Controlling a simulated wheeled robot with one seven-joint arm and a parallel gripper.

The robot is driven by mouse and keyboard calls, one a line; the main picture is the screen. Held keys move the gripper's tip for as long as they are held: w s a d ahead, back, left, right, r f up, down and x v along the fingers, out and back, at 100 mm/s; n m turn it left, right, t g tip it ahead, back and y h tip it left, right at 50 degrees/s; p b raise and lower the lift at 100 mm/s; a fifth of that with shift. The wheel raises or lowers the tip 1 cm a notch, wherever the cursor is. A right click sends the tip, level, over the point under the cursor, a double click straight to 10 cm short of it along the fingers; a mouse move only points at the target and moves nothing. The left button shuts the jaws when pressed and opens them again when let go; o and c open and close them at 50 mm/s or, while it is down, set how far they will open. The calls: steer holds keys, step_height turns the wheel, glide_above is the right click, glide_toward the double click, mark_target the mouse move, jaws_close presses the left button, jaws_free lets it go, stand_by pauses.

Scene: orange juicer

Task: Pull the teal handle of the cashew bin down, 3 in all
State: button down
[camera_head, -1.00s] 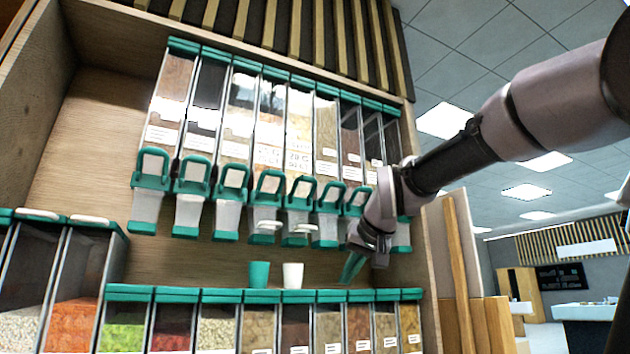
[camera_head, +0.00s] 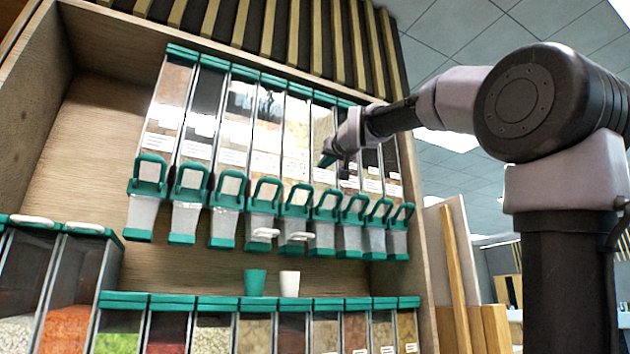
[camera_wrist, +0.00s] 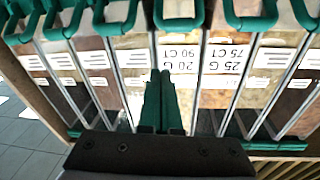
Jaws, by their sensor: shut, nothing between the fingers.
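A row of clear dispenser bins with teal handles spans the shelf; I cannot read which one is the cashew bin. Two middle bins carry large labels, "20 G 90 CT" (camera_wrist: 179,58) and "25 G 75 CT" (camera_wrist: 228,60). Their teal handles show in the head view, one (camera_head: 297,203) beside the other (camera_head: 265,195), each above a white spout piece. My gripper (camera_head: 326,160) is shut and empty, in front of the clear bin fronts, above the handle row. In the wrist view my teal fingertips (camera_wrist: 165,76) point at the "20 G" bin, apart from its handle (camera_wrist: 180,18).
A teal cup (camera_head: 255,283) and a white cup (camera_head: 289,284) stand on the ledge below the middle spouts. Lower bins (camera_head: 213,330) with teal lids line the bottom. The shelf's right side panel (camera_head: 420,250) stands near my arm.

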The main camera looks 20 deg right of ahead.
glide_above(302, 195)
steer(key=s+d, duration=0.2)
steer(key=s, duration=0.3)
steer(key=shift+w+d+r, duration=0.15)
steer(key=shift+w+r, duration=0.1)
steer(key=shift+r, duration=0.05)
steer(key=shift+s+f, duration=0.7)
steer(key=shift+s, duration=0.15)
steer(key=shift+s+f, duration=0.25)
steer(key=shift+f, duration=0.2)
steer(key=shift+s+f, duration=0.2)
steer(key=shift+f, duration=0.25)
steer(key=shift+s+f, duration=0.1)
steer(key=shift+f, duration=0.05)
